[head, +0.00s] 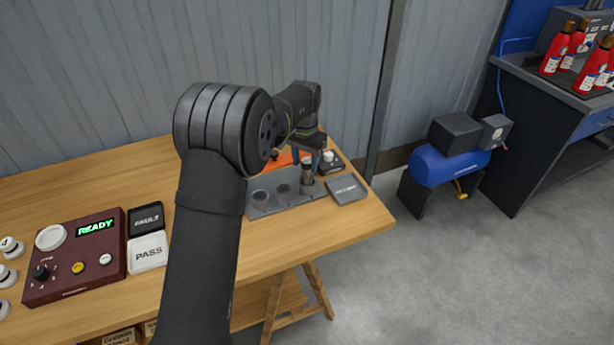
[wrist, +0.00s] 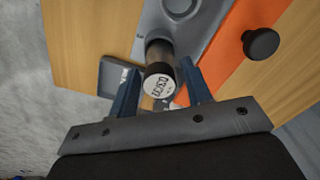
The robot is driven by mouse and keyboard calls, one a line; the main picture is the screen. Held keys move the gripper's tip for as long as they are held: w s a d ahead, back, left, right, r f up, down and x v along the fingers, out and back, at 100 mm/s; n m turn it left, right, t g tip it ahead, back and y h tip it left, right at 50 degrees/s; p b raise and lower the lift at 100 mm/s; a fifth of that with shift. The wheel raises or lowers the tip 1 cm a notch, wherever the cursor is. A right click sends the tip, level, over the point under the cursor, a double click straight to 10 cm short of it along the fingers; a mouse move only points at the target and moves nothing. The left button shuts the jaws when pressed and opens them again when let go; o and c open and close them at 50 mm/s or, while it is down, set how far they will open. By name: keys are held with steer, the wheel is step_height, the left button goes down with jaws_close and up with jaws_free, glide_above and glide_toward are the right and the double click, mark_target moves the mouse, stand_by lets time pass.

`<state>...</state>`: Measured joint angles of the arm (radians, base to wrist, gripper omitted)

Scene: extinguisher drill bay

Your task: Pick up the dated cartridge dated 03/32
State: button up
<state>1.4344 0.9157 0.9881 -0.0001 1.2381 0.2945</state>
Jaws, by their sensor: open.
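A dark cartridge (head: 308,174) stands upright in the right-hand hole of a grey rack (head: 270,207) near the table's right end. In the wrist view, the cartridge (wrist: 159,84) shows its round end with a white label. The date on it is upside down and small; it looks like 03/32. My gripper (head: 306,157) is over the rack, with its blue fingers apart. In the wrist view, my gripper (wrist: 160,68) has one finger on each side of the cartridge, with gaps visible. The rack's other two visible holes look empty.
A dark grey labelled tray (head: 346,188) lies right of the rack. An orange panel (wrist: 232,45) with a black knob (wrist: 261,43) lies beside it. A maroon tester (head: 75,258) reading READY, a PASS tray (head: 148,252) and a FAULT tray (head: 146,220) are left. Several white-topped pieces stand far left.

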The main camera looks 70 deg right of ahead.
mark_target(307, 172)
steer(key=f, duration=0.4)
steer(key=shift+s+d+f, duration=0.2)
steer(key=shift+d+f, duration=0.1)
steer(key=shift+f, duration=0.05)
steer(key=c, duration=0.9)
steer(key=shift+c, duration=0.4)
steer(key=shift+r, duration=0.2)
